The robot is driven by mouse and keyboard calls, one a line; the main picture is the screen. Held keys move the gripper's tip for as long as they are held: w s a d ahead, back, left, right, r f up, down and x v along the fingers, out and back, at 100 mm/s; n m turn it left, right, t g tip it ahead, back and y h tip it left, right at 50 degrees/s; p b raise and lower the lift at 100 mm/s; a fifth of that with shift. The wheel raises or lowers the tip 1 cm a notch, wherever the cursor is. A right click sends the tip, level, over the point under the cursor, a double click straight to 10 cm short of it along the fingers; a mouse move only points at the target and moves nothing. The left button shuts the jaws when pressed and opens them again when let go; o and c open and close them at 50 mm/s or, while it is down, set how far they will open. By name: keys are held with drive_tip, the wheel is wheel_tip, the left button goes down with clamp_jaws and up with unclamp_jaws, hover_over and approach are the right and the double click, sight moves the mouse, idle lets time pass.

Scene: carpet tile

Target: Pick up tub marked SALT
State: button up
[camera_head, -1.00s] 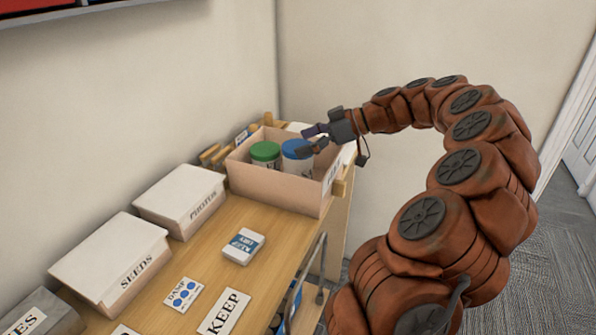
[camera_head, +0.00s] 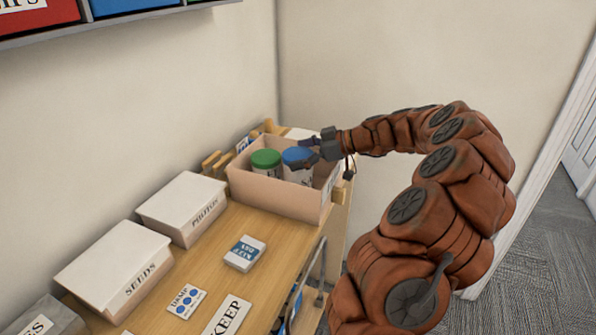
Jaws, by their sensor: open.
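Two tubs stand in an open pinkish box (camera_head: 272,195) at the far end of the wooden table. One tub has a green lid (camera_head: 265,159) and the other has a blue lid (camera_head: 295,155). Their labels are mostly hidden by the box wall, so I cannot read which one says SALT. My gripper (camera_head: 303,152) is open at the blue-lidded tub, its fingers pointing left over the lid's right side. I cannot tell whether the fingers touch the tub.
White boxes marked PHOTOS (camera_head: 183,203) and SEEDS (camera_head: 113,262) stand along the wall. A coloured shelf (camera_head: 100,10) hangs above.

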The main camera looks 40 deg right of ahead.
drive_tip(key=shift+w+a+f, duration=0.1)
drive_tip(key=shift+w+a, duration=0.05)
drive_tip(key=c, duration=1.6)
drive_tip(key=shift+c, duration=0.4)
